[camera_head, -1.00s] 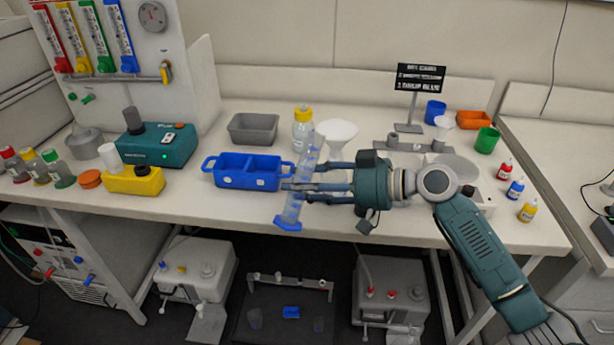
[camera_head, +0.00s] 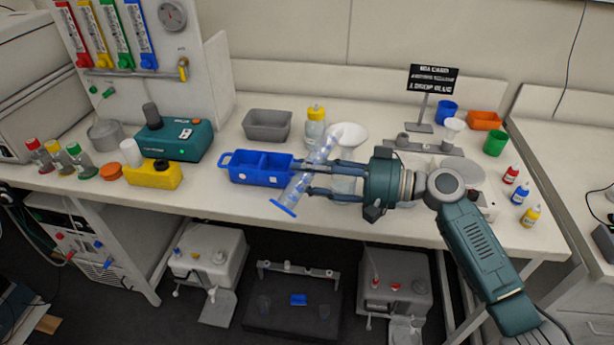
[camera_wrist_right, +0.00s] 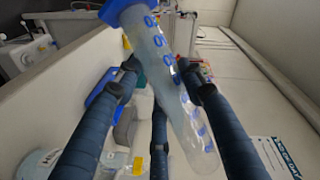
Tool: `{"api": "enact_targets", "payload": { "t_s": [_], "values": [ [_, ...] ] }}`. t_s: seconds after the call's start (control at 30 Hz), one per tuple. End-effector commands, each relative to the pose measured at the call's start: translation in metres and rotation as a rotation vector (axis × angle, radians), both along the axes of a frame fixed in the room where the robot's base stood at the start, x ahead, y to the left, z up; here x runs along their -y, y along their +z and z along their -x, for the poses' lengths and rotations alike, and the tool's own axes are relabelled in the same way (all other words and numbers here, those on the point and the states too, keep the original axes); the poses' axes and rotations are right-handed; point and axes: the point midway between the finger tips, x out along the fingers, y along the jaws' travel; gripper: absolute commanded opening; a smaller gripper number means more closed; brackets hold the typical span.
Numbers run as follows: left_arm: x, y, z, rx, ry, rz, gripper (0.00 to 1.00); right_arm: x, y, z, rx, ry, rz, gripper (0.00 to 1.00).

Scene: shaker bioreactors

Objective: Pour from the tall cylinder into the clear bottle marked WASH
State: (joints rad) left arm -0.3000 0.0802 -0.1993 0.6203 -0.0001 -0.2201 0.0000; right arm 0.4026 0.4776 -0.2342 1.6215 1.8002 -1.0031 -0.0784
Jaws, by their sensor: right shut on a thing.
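The tall clear cylinder (camera_head: 295,188) has a blue foot and blue marks. It is tilted, foot low at the left, upper end leaning right towards a white funnel (camera_head: 349,134). My right gripper (camera_head: 304,178) is shut around it above the bench's front part. The cylinder also fills the middle of the wrist view (camera_wrist_right: 160,70). A clear vessel (camera_head: 346,186) shows partly behind my fingers, below the funnel. A clear bottle with a yellow cap (camera_head: 315,128) stands behind the cylinder. I cannot read WASH on either. Liquid in the cylinder is hard to make out. My left gripper is not in view.
A blue divided tray (camera_head: 262,180) is close on the left of the cylinder, with a grey bin (camera_head: 267,125) behind. A scale-like device (camera_head: 462,172) and a sign (camera_head: 432,79) stand right. Small dropper bottles (camera_head: 520,192) line the right edge. The front bench strip is mostly clear.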

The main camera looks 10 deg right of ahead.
Motion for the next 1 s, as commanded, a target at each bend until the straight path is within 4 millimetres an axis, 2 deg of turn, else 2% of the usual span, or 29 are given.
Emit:
{"api": "enact_targets", "payload": {
  "t_s": [0.3,1.0],
  "values": [
    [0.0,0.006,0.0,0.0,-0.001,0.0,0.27,0.006,0.023,-0.007,-0.103,0.0,-0.112,0.08],
    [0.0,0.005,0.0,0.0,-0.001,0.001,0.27,0.007,0.032,-0.008,-0.175,0.003,-0.186,0.08]
  ]
}}
